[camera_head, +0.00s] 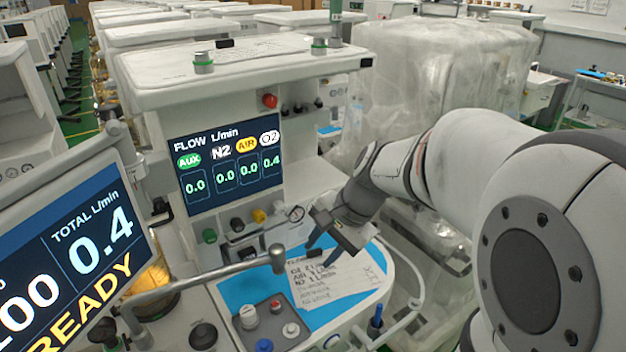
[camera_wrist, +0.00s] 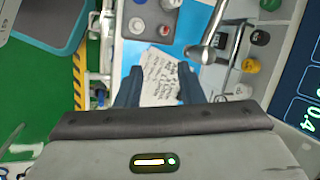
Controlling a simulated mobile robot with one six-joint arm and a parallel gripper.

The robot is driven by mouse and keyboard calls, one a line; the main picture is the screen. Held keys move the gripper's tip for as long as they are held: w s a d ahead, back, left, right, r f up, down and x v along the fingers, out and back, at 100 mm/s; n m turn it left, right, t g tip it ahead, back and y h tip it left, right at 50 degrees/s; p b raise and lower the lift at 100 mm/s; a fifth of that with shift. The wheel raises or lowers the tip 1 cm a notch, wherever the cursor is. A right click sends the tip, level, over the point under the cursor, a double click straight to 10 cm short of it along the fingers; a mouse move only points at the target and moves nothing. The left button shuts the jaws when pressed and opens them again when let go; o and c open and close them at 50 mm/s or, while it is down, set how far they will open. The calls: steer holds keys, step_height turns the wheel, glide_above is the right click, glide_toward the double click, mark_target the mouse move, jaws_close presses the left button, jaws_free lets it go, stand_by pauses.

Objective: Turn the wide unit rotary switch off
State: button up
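My gripper (camera_head: 322,258) hangs above the blue work surface of the wide cart, with its two dark fingers apart over a handwritten paper (camera_head: 335,283). In the wrist view the open fingers (camera_wrist: 160,88) frame the paper (camera_wrist: 162,75), with nothing clearly held. Left of it in the head view, a small panel carries a white knob (camera_head: 248,316), a red button (camera_head: 276,306) and a blue knob (camera_head: 264,345). A black round knob (camera_head: 203,336) is farther left. I cannot tell which of these is the rotary switch.
A grey curved pipe (camera_head: 195,278) crosses between the panel and the flow display (camera_head: 228,160). Green (camera_head: 209,236), black (camera_head: 237,224) and yellow (camera_head: 259,216) knobs sit below the display. A tilted screen (camera_head: 75,255) stands at left. A plastic-covered unit (camera_head: 440,75) is behind.

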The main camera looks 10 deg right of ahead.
steer(key=w+d+f+m+t+y+b, duration=0.1)
steer(key=w+d+f+m+t+y, duration=0.25)
steer(key=w+m, duration=0.65)
steer(key=w+d+f+m+t+b, duration=0.1)
steer(key=w+d+f+m+t, duration=0.1)
steer(key=w+d+f+m, duration=0.3)
steer(key=w+d+f+m+t+b, duration=0.1)
steer(key=w+d+f+m+t, duration=0.1)
steer(key=w+d+f+m, duration=0.3)
steer(key=w+d+f+m+t, duration=0.2)
steer(key=w+d+f+m, duration=0.4)
steer(key=d, duration=0.3)
steer(key=shift+f+b, duration=0.3)
steer(key=shift+b, duration=0.1)
steer(key=shift+w+f, duration=0.1)
steer(key=shift+w, duration=0.2)
steer(key=p+x, duration=0.1)
steer(key=x, duration=0.6)
steer(key=shift+w, duration=0.1)
